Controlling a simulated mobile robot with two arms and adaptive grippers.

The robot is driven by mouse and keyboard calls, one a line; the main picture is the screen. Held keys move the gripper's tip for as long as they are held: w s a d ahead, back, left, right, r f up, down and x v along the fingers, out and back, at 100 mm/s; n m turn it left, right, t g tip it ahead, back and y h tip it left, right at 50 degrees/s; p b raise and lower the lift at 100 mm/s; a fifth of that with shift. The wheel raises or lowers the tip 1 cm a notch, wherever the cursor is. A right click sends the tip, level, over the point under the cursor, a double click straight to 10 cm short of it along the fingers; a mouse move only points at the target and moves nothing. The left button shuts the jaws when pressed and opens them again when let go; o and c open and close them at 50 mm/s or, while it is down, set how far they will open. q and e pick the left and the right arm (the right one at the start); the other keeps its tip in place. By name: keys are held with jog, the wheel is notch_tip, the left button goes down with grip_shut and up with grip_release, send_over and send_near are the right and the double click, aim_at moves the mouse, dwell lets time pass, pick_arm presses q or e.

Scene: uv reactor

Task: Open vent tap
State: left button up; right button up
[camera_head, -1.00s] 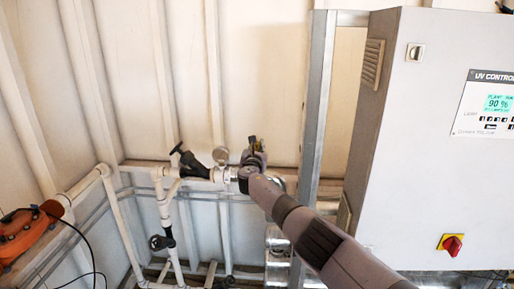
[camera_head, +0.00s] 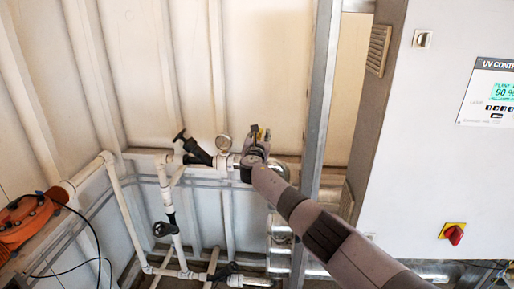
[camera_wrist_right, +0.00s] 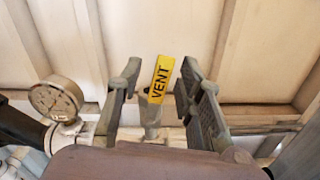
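The vent tap shows in the right wrist view as a yellow tag reading VENT (camera_wrist_right: 161,79) on a grey stem, standing up from a pipe. My right gripper (camera_wrist_right: 158,84) is open, with one finger on each side of the tag and a gap on both sides. In the head view my right gripper (camera_head: 257,137) is at the pipework beside the round gauge and mostly hides the tap. My left gripper is not in view.
A round pressure gauge (camera_wrist_right: 57,98) stands left of the fingers. A black-handled valve (camera_head: 194,147) lies further left. A metal post (camera_head: 318,120) and the UV control cabinet (camera_head: 405,150) stand to the right. An orange unit (camera_head: 25,222) is at far left.

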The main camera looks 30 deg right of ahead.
jog(key=v, duration=1.1)
jog(key=shift+s+d+f, duration=0.1)
jog(key=shift+d, duration=0.05)
dwell(0.3)
